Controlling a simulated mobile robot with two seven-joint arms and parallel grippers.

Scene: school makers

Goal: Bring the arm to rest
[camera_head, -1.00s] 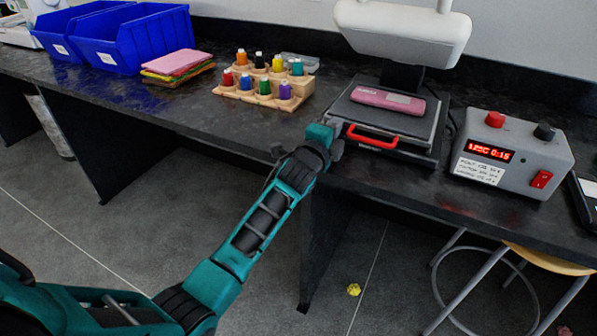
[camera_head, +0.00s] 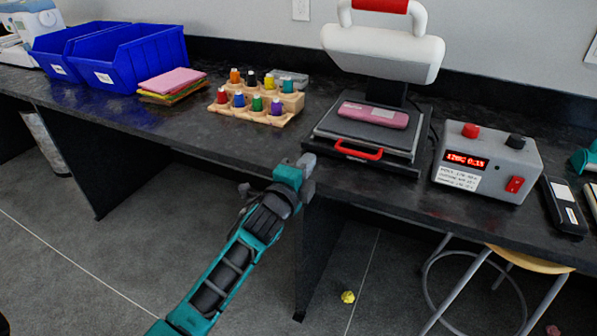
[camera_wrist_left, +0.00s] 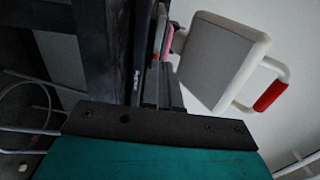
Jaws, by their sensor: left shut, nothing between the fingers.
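My left arm reaches in from the lower left, and its left gripper (camera_head: 307,162) is shut and empty at the front edge of the bench. It is left of the red front handle (camera_head: 358,151) of the heat press (camera_head: 382,52), with a gap between them. The press's white upper part is raised above its grey lower plate, where a pink case (camera_head: 373,115) lies. In the left wrist view the white press head (camera_wrist_left: 222,62) shows sideways, and the fingers are hidden. My right gripper is not in view.
The dark bench (camera_head: 165,122) holds blue bins (camera_head: 140,60), folded cloths (camera_head: 172,82), a thread rack (camera_head: 243,112), a grey control box (camera_head: 488,165) and a black device (camera_head: 564,207). A teal item (camera_head: 585,158) shows at the right edge. A stool (camera_head: 525,258) stands below.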

